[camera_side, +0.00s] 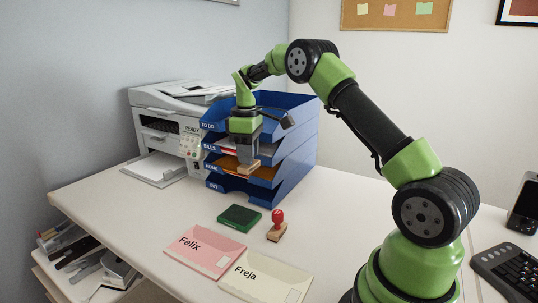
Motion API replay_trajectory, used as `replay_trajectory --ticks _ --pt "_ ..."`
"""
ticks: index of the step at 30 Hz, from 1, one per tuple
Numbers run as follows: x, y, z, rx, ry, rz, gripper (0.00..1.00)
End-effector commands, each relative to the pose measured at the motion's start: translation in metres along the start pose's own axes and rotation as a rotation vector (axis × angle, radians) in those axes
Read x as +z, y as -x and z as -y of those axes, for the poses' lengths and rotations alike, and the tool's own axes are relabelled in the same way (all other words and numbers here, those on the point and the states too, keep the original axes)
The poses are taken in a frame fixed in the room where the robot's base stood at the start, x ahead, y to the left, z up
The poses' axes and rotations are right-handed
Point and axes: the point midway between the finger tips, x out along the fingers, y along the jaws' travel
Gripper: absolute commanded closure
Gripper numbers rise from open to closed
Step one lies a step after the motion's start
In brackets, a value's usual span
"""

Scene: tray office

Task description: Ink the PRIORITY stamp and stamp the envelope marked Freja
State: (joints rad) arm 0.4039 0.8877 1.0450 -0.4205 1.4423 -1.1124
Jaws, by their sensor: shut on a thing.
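My gripper (246,150) is shut on a stamp with a wooden base (249,167); the fingers hide its handle. It is held in the air in front of the blue tray stack. Another stamp (277,225) with a red knob and wooden base stands upright on the desk. A dark green ink pad (239,218) lies left of the red-knobbed stamp. The cream envelope marked Freja (264,277) lies flat at the front, right of the pink envelope marked Felix (205,250).
The blue tray stack (295,165), labelled TO DO, BILLS, HOME and OUT, stands behind my gripper. A white printer (165,125) is to its left. A keyboard (510,272) and a phone (525,205) are at the right. Bare desk surrounds the pad and envelopes.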

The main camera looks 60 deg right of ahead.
Motion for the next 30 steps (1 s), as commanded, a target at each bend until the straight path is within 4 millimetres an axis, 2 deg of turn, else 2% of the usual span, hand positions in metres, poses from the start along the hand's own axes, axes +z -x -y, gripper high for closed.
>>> replay_trajectory --ticks 9,18,30 --pt "-0.032 -0.003 0.004 -0.002 -0.010 -0.010 0.85" --pt "-0.031 -0.053 0.005 -0.006 -0.012 -0.006 0.85" --pt "-0.032 -0.090 0.004 -0.003 -0.010 -0.009 0.85"
